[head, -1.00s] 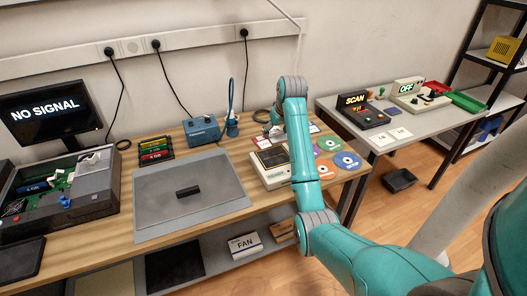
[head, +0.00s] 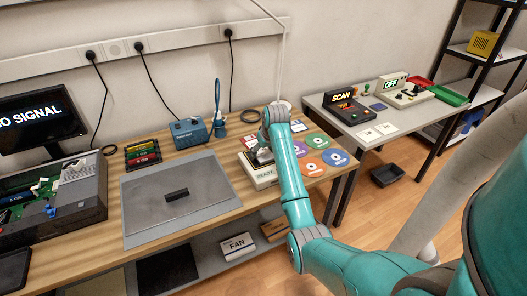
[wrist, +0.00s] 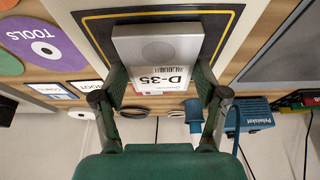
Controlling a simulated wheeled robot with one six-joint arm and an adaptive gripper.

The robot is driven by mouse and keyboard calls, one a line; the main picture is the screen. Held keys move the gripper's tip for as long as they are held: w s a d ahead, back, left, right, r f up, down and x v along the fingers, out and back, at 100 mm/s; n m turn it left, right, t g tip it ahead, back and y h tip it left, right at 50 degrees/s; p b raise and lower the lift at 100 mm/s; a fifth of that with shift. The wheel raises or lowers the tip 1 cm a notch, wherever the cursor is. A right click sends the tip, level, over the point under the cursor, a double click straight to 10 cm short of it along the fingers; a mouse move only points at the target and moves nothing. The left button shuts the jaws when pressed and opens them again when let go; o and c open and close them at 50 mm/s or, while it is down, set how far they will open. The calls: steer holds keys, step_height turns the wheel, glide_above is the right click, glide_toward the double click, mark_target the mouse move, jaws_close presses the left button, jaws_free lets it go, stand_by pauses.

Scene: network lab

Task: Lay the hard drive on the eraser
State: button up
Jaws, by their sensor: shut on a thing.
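The hard drive (wrist: 158,44) is a flat silver block with a white label reading D-35. In the wrist view it is between the fingers of my gripper (wrist: 160,72), which is shut on it. The eraser is a beige box with a READY display (head: 264,176), at the right end of the wooden bench in the head view. Its dark top panel with a yellow line (wrist: 228,20) lies behind the drive in the wrist view. My gripper (head: 261,156) is over the eraser. My arm partly hides it, and I cannot tell whether the drive touches the panel.
Several coloured discs (head: 318,142) lie right of the eraser. A blue box (head: 189,132) and a blue cup (head: 220,130) stand behind. A grey mat (head: 140,206) with a black block (head: 176,194) lies to the left. A second table (head: 372,128) stands at the right.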

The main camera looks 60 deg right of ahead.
steer(key=shift+f, duration=0.1)
steer(key=o, duration=1.3)
steer(key=v, duration=1.2)
